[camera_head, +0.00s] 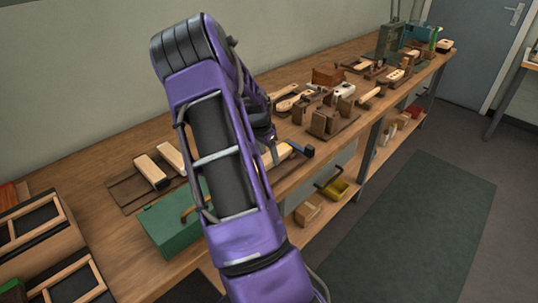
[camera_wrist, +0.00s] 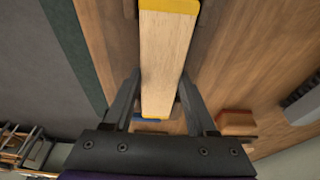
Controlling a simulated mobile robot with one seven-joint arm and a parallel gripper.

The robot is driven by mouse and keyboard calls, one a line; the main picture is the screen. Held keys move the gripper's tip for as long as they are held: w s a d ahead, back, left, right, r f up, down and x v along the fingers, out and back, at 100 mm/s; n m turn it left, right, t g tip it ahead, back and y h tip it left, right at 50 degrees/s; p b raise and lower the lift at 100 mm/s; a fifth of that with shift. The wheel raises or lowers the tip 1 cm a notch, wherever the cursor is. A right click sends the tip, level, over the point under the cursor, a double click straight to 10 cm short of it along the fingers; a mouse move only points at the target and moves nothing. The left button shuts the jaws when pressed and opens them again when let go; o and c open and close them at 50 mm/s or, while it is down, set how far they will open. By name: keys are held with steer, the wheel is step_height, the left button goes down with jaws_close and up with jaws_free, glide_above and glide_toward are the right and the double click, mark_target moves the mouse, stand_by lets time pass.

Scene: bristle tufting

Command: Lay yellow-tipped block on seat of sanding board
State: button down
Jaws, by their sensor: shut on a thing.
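A pale wooden block (camera_wrist: 167,50) with yellow ends is between the two dark fingers of my gripper (camera_wrist: 160,84) in the wrist view. My gripper is shut on it, with the block reaching away from the palm. In the head view the block (camera_head: 277,154) shows partly beside my purple arm, over the bench's front part. Dark brown wood (camera_wrist: 207,22) shows on both sides of the block's far end; I cannot tell whether they touch. A dark board (camera_head: 128,191) with two pale blocks lies left of my arm. I cannot tell for sure which is the sanding board.
The long wooden bench (camera_head: 90,168) carries brushes and brown wooden blocks right of my arm. A green box (camera_head: 170,225) stands by the front edge, and trays (camera_head: 40,225) stand at the lower left. A blue-ended dark part (camera_head: 308,151) is close to the held block.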

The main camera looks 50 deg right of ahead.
steer(key=shift+f, duration=0.1)
jaws_free()
stand_by(0.4)
steer(key=shift+p+v, duration=2.7)
steer(key=shift+v, duration=1.35)
